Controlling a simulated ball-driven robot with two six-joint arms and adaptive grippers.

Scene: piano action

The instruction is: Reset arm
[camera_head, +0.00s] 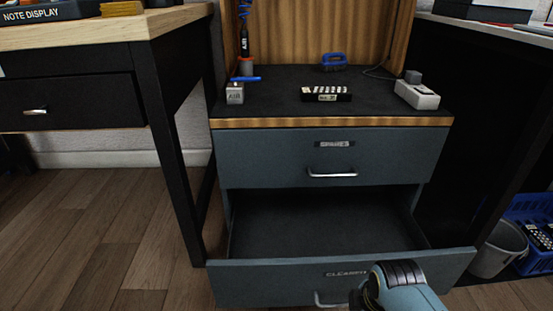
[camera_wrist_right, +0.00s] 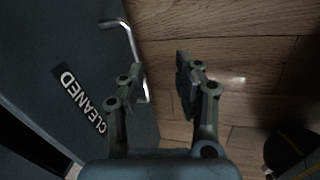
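My right arm comes in at the bottom right of the head view, in front of the open lower drawer (camera_head: 320,285). The right gripper (camera_wrist_right: 160,78) shows in the right wrist view with its two fingers apart and nothing between them. The metal handle (camera_wrist_right: 128,50) of the drawer labelled CLEANED is beside the left finger, partly behind it; I cannot tell if they touch. In the head view the drawer is pulled out and its visible inside is empty. My left gripper is not in view.
The upper drawer labelled SPARES (camera_head: 333,158) is shut. The cabinet top (camera_head: 280,100) holds several small items. A desk (camera_head: 110,30) stands at the left. A grey bin (camera_head: 497,252) and a blue crate (camera_head: 530,210) stand at the right. Wooden floor (camera_head: 110,230) is clear at the left.

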